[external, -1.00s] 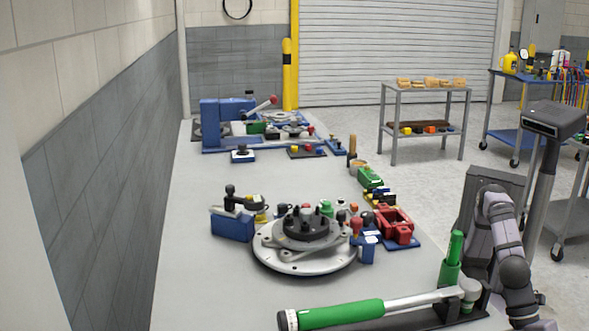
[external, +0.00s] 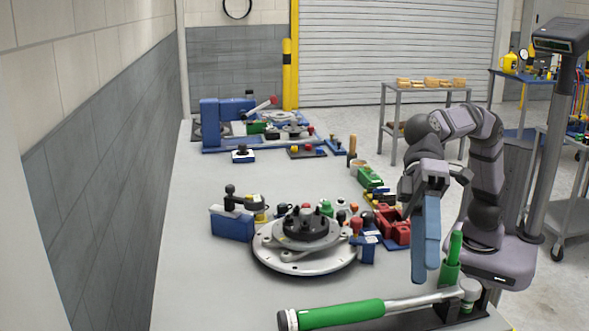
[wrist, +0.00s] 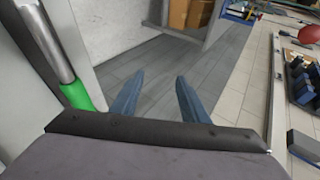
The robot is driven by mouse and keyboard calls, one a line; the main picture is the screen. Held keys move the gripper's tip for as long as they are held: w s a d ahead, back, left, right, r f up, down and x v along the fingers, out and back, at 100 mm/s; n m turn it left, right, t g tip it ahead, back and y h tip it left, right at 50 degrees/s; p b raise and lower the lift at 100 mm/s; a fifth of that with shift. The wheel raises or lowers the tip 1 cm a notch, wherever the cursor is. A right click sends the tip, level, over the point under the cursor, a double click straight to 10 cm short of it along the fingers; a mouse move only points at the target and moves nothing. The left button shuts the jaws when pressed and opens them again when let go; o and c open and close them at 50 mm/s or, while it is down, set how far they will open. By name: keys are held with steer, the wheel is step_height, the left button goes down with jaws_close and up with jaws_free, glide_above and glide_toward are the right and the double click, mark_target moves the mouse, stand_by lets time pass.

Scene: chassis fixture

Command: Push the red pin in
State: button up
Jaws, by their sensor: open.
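A small red-topped piece (external: 356,224), possibly the red pin, stands at the right edge of the round metal chassis fixture (external: 290,262) in the external view. I cannot tell how far in it sits. My gripper (external: 424,276) hangs with its blue fingers pointing down, right of the fixture and apart from it, near the green upright handle (external: 453,255). In the wrist view my gripper (wrist: 160,76) is open, with nothing between the fingers. A rounded red object (wrist: 309,34) shows at that view's right edge; I cannot tell whether it is the pin.
A long green-handled wrench (external: 345,313) lies along the table's front. A red block (external: 395,226) and a green block (external: 370,178) stand right of and behind the fixture. A blue block (external: 231,224) is at its left. The table's left side is clear.

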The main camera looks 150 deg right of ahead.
steer(key=s+d+m+g+h+p, duration=0.1)
steer(key=s+d+m+g+p, duration=0.15)
steer(key=d+p, duration=0.55)
steer(key=m+g+y+p, duration=0.1)
steer(key=m+g+p, duration=0.5)
steer(key=p, duration=1.2)
glide_toward(356, 219)
steer(key=w+n+g, duration=0.2)
steer(key=shift+p+x, duration=1.35)
steer(key=shift+x, duration=2.8)
steer(key=shift+s, duration=0.15)
